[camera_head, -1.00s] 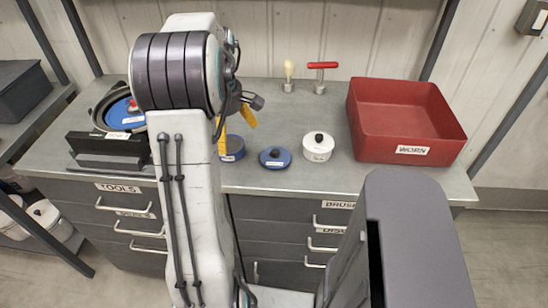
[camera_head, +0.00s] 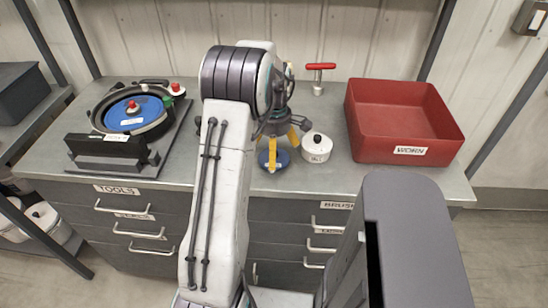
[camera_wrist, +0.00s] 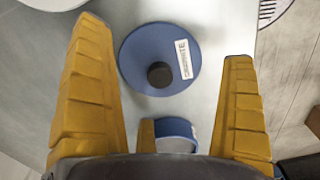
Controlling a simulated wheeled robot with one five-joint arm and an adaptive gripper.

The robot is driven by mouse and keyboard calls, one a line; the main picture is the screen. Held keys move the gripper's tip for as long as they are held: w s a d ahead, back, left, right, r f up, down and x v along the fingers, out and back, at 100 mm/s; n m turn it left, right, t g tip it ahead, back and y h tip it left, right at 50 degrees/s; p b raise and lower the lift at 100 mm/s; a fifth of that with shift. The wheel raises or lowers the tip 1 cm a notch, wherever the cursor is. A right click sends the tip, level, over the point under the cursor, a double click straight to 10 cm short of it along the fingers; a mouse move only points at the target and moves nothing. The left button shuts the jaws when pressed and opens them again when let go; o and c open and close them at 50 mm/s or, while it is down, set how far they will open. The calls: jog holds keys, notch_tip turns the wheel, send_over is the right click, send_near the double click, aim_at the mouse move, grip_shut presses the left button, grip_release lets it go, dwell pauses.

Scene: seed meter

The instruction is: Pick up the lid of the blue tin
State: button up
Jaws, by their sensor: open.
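The blue lid (camera_head: 284,160) lies flat on the grey bench top, apart from any tin. In the wrist view the lid (camera_wrist: 135,65) shows its black knob and a white label. The blue tin (camera_wrist: 177,128) stands near it at the bottom of the wrist view, partly cut off; my arm hides it in the head view. My gripper (camera_head: 279,148) is open and empty, over the lid. In the wrist view the yellow fingers of my gripper (camera_wrist: 162,42) stand either side of the lid, which shows between them.
A white lidded tin (camera_head: 316,150) stands close to the right of the lid. A red bin (camera_head: 405,142) is further right. A red-handled tool (camera_head: 320,75) stands behind. A round device with a blue disc (camera_head: 125,115) is at the left. The bench's front edge is close.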

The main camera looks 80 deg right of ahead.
jog(key=shift+f, duration=1.1)
jog(key=c, duration=0.9)
jog(key=shift+c, duration=0.2)
